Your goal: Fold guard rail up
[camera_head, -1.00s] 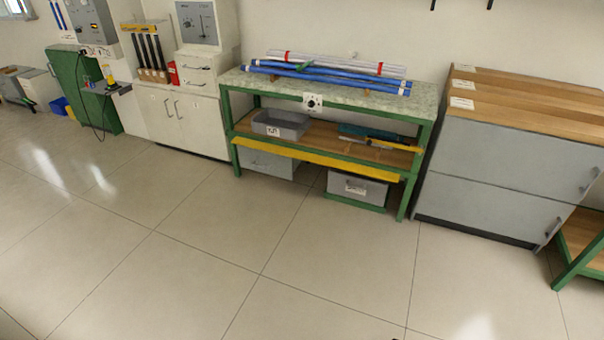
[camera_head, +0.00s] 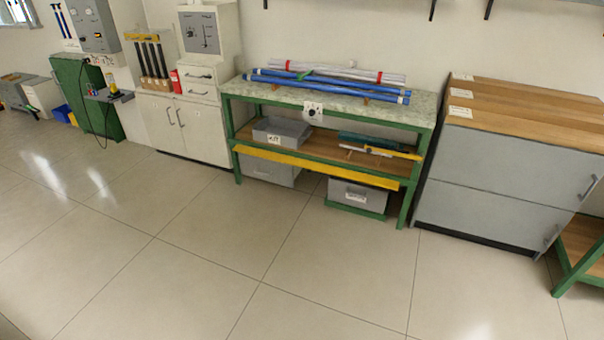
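The likely guard rail is a long yellow bar (camera_head: 318,167) along the front of the green-framed workbench (camera_head: 229,134). It sits low, just under the edge of the wooden middle shelf (camera_head: 335,157), and runs nearly the full width between the front legs. Blue rods (camera_head: 328,85) and white rods (camera_head: 338,71) with red bands lie on the bench's speckled top. A small white plate with a black knob (camera_head: 313,109) is on the top's front edge. Neither of my grippers is in view.
A grey bin (camera_head: 282,132) and tools (camera_head: 380,148) lie on the middle shelf. Grey boxes (camera_head: 357,197) stand below. A grey drawer cabinet (camera_head: 500,185) with a wooden top is to the right, a white cabinet (camera_head: 188,128) to the left. The tiled floor in front is clear.

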